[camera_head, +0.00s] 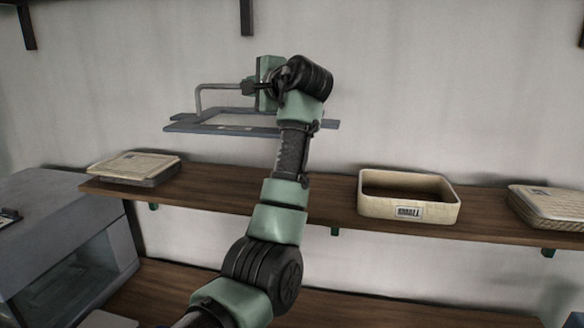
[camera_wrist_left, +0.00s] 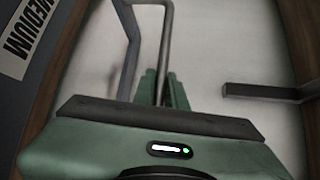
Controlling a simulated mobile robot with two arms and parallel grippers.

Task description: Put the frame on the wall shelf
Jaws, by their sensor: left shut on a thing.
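The frame (camera_head: 185,127) is a flat blue-grey rectangular panel with a bent grey handle (camera_head: 199,100). It hangs roughly level in the air in front of the wall, above the wall shelf. My left gripper (camera_head: 252,86) is shut on the frame's handle. In the left wrist view the grey handle bar (camera_wrist_left: 166,45) runs up from between the green fingers (camera_wrist_left: 161,90). The wooden wall shelf (camera_head: 320,208) runs across the head view below the frame. My arm hides part of the frame and of the shelf. My right gripper is not in view.
A stack of trays or papers (camera_head: 140,167) lies at the shelf's left end. A cream basket (camera_head: 437,211) with a label and another stack (camera_head: 550,205) stand on the right. Bare shelf shows between. Dark brackets (camera_head: 246,18) stick out of the wall above. A grey cabinet (camera_head: 60,215) stands lower left.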

